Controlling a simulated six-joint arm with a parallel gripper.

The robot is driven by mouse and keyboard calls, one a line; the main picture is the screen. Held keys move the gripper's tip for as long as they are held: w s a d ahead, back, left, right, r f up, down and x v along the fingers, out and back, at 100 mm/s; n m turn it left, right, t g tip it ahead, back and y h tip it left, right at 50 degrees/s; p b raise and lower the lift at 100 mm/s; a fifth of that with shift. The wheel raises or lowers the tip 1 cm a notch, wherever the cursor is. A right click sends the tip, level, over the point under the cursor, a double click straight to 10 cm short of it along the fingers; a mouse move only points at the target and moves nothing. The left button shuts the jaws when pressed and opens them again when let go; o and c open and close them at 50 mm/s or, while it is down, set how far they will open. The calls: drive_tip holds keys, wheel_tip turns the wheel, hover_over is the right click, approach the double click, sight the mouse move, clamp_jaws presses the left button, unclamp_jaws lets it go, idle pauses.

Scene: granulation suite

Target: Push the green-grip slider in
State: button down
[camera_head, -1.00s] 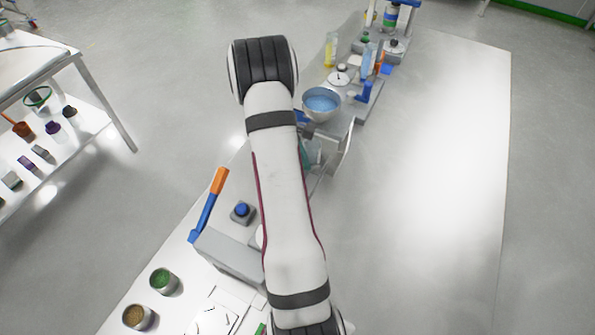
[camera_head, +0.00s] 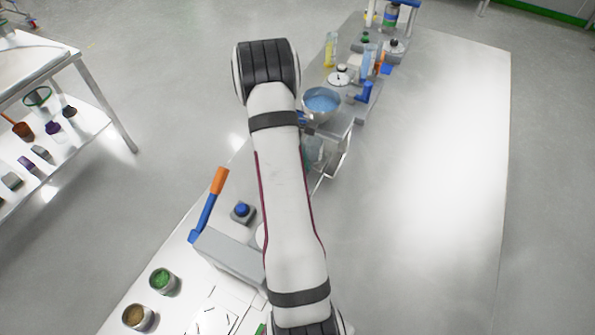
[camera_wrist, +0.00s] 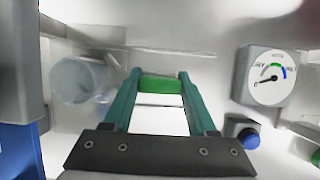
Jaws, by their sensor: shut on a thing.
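The slider's green grip (camera_wrist: 161,84) shows in the middle of the wrist view, at the far end of my two teal fingers. My gripper (camera_wrist: 160,78) is shut on the green grip, with one finger on each side of it. A white plate (camera_wrist: 160,118) shows between the fingers, on the near side of the grip. In the head view my own arm hides the grip and most of the gripper, so I cannot tell there how far in the slider sits.
In the wrist view a dial gauge (camera_wrist: 268,76) and a blue button (camera_wrist: 243,131) stand right of the fingers, and a clear beaker (camera_wrist: 82,80) stands left. In the head view a blue-filled bowl (camera_head: 321,104) lies beyond the arm. The bench's right side (camera_head: 430,180) is bare.

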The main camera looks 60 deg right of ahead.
drive_tip(key=shift+d, duration=1.55)
drive_tip(key=shift+c, duration=1)
unclamp_jaws()
drive_tip(key=v, duration=1.5)
drive_tip(key=shift+r, duration=0.4)
drive_tip(key=shift+w, duration=0.1)
